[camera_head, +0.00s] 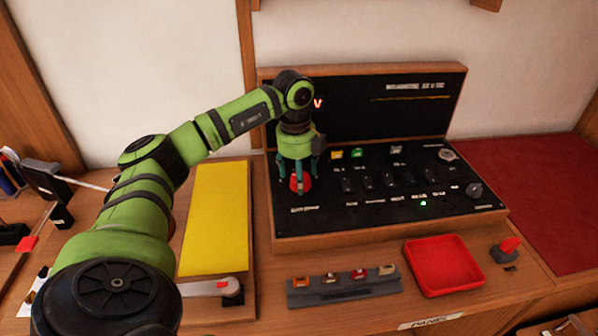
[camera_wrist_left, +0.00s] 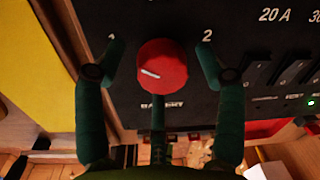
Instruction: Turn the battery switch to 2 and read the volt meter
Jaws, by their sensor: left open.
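The battery switch is a round red knob (camera_wrist_left: 162,66) on the black panel, with "1" at its upper left, "2" at its upper right and "BATTERY" below. Its white pointer mark lies on the left half of the knob. The knob (camera_head: 300,184) also shows in the head view, partly behind the fingers. My left gripper (camera_head: 299,172) points down over it. In the left wrist view the gripper (camera_wrist_left: 161,58) is open, its fingers around the knob with gaps at both sides. A red "V" (camera_head: 318,103) shows on the upright panel; my arm hides the volt meter's digits.
The wooden-framed panel (camera_head: 370,232) carries several small switches and a lit green lamp (camera_head: 423,203). In front are a grey fuse holder (camera_head: 345,291), a red tray (camera_head: 445,265) and a red-handled part (camera_head: 508,247). A yellow board (camera_head: 215,220) lies to the left.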

